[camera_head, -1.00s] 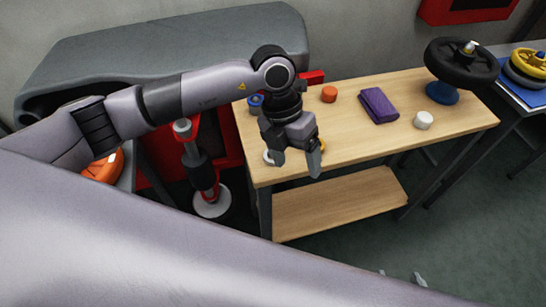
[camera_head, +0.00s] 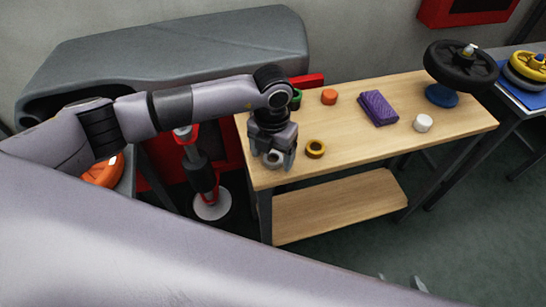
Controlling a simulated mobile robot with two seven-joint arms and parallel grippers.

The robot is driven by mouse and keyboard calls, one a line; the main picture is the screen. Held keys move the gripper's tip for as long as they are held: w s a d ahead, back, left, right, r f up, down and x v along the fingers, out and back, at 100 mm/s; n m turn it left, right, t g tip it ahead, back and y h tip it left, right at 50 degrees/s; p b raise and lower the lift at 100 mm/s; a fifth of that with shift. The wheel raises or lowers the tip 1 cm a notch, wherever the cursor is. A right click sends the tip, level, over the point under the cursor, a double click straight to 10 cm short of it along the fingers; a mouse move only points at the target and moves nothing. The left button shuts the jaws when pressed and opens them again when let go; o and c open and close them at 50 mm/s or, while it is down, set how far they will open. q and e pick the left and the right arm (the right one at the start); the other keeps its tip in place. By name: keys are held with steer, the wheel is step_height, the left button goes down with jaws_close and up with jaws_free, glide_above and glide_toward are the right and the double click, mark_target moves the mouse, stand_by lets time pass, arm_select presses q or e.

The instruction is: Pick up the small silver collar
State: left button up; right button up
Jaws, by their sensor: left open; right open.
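The small silver collar (camera_head: 273,158) lies on the near left corner of the wooden table (camera_head: 360,140). My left gripper (camera_head: 274,163) is open and points down over the collar, with a finger on either side of it in the picture. I cannot tell whether the fingers touch it or how far down they reach. The gripper hides part of the collar. My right gripper (camera_head: 403,281) shows only as small tips at the bottom edge, well away from the table, and is open.
A green ring (camera_head: 297,98), orange piece (camera_head: 329,97), purple block (camera_head: 378,107), white piece (camera_head: 423,123) and black wheel on a blue stand (camera_head: 441,95) are on the table. The front middle of the tabletop is clear.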

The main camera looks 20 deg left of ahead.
arm_select(q)
steer(key=shift+c, duration=0.2)
steer(key=c, duration=1.2)
arm_select(e)
steer(key=shift+r, duration=0.1)
arm_select(q)
steer(key=shift+o, duration=0.2)
steer(key=shift+r, duration=0.15)
